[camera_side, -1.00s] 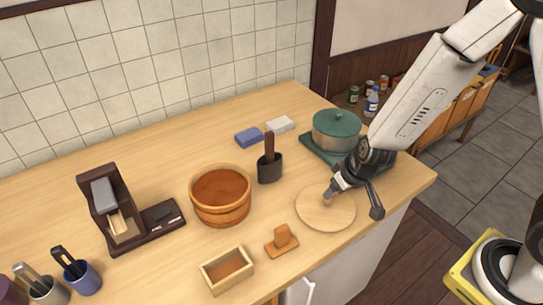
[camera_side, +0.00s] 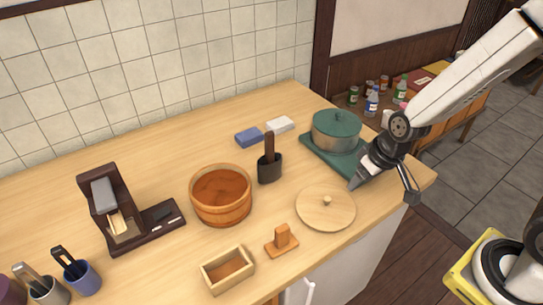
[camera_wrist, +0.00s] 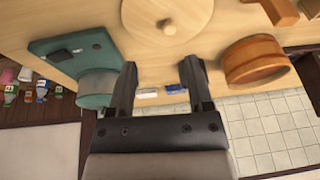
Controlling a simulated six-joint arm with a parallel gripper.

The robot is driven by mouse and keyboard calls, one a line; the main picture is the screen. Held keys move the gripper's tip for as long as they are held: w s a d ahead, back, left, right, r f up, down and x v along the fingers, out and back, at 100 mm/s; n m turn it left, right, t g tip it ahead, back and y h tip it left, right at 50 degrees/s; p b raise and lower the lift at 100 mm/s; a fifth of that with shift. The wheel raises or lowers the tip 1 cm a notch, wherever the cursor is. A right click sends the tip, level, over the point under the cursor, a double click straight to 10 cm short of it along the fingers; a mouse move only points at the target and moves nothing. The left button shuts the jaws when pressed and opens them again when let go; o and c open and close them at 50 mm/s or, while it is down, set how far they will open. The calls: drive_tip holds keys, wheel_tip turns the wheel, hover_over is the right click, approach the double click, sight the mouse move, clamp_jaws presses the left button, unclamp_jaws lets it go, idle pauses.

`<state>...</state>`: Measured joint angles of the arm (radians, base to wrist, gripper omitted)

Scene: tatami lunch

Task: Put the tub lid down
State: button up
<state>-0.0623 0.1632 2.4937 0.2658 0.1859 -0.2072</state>
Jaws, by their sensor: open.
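The tub lid (camera_side: 325,210) is a round, pale wooden disc with a small knob. It lies flat on the counter, right of the tub, and also shows at the top of the wrist view (camera_wrist: 190,38). The wooden tub (camera_side: 221,197) stands open at the middle of the counter; it shows at the right in the wrist view (camera_wrist: 256,66). My gripper (camera_side: 355,187) is open and empty, above and to the right of the lid, apart from it. In the wrist view my two fingers (camera_wrist: 161,72) are spread with nothing between them.
A dark holder (camera_side: 270,170), an orange-brown block stand (camera_side: 281,241) and a small wooden box (camera_side: 228,270) surround the tub. Blue and white blocks lie at the back.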

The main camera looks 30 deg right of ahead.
drive_tip(key=shift+g+h, duration=0.4)
drive_tip(key=shift+g, duration=0.1)
drive_tip(key=s+d+r, duration=0.2)
drive_tip(key=s+d, duration=0.1)
drive_tip(key=shift+s+r, duration=0.25)
drive_tip(key=shift+s, duration=0.05)
